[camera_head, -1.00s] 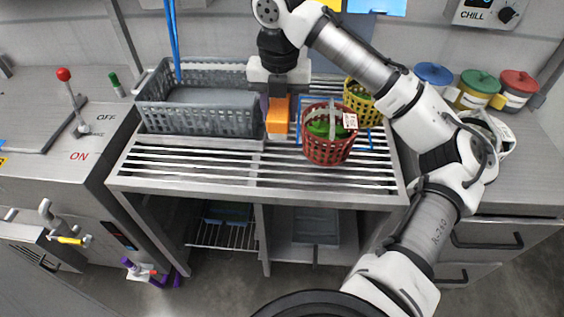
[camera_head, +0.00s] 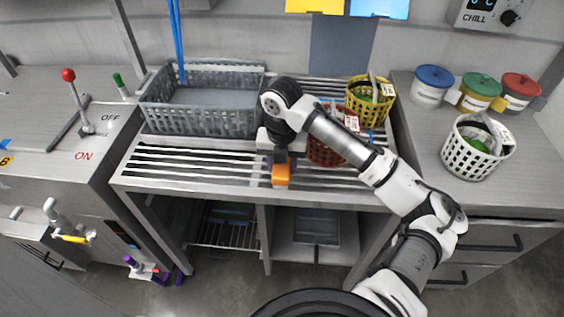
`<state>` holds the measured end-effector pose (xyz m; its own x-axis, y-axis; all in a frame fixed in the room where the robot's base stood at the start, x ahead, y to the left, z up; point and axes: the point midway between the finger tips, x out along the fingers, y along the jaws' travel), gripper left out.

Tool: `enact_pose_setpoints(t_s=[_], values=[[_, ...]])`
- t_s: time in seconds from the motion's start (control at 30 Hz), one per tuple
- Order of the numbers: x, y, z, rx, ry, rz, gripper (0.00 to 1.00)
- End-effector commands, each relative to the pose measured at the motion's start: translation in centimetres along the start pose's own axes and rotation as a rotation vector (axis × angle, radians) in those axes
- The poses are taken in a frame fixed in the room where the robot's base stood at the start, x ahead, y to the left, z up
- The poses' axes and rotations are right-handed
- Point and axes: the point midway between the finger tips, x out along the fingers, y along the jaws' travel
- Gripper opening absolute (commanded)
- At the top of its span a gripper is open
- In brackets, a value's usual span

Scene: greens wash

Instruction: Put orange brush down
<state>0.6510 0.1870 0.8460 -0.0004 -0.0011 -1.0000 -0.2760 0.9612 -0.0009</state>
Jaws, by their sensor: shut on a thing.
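The orange brush (camera_head: 281,175) is in my gripper (camera_head: 281,160), over the front part of the slatted metal rack (camera_head: 190,168). My gripper is shut on it and points down. Only the orange block of the brush shows clearly below the fingers. I cannot tell whether the brush touches the slats.
A grey crate (camera_head: 200,122) stands at the rack's back left. A red basket (camera_head: 322,152), partly hidden by my arm, and a yellow basket (camera_head: 369,103) stand at right. A white basket (camera_head: 477,150) and lidded jars (camera_head: 432,86) are on the right counter. The rack's front left slats are clear.

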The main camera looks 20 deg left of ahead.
Motion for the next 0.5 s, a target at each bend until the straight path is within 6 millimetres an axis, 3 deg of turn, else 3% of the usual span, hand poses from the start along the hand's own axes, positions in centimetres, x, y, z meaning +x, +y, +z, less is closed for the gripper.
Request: enact_pose_setpoints(t_s=[0.33, 0.37, 0.5], values=[[0.44, 0.03, 0.0, 0.0, 0.0, 0.001, 0.18], [0.43, 0.02, 0.0, 0.0, 0.0, 0.001, 0.41], [0.32, 0.02, 0.01, 0.0, 0.0, 0.001, 0.59]])
